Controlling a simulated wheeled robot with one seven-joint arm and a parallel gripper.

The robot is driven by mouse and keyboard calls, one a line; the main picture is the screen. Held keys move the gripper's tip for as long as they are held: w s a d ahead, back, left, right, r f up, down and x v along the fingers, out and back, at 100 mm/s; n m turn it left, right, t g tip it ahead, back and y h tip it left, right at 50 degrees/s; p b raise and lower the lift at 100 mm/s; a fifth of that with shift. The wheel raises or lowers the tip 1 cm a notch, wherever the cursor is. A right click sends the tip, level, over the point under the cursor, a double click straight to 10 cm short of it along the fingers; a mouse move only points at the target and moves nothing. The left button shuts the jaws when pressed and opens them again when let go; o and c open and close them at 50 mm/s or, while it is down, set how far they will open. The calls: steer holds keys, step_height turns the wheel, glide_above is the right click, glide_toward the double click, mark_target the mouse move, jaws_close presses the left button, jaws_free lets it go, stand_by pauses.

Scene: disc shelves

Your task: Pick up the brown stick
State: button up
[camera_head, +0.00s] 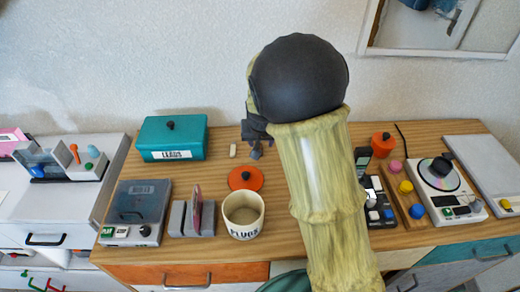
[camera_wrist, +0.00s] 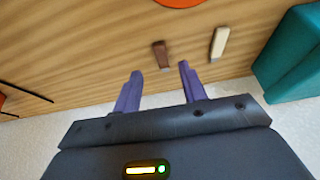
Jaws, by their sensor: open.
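The brown stick (camera_wrist: 161,54) is a short dark piece lying on the wooden top in the wrist view, just past and between my fingertips. My gripper (camera_wrist: 160,72) is open and empty, its two purple fingers on either side of the stick's line. In the head view my gripper (camera_head: 256,151) is over the back of the counter, right of the teal box, and I cannot make out the brown stick there. A pale cream stick (camera_wrist: 219,44) lies to its right in the wrist view; it also shows in the head view (camera_head: 233,150).
The teal box (camera_head: 172,139) stands left of the sticks, against the wall side. An orange lid (camera_head: 245,179) and the PLUGS cup (camera_head: 244,215) are in front of them. A grey holder (camera_head: 193,218) stands front left. Bare wood surrounds the sticks.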

mark_target(260, 148)
steer(key=x, duration=0.4)
steer(key=shift+w+a+f, duration=0.1)
steer(key=shift+w+f, duration=0.1)
steer(key=shift+w, duration=0.15)
jaws_close()
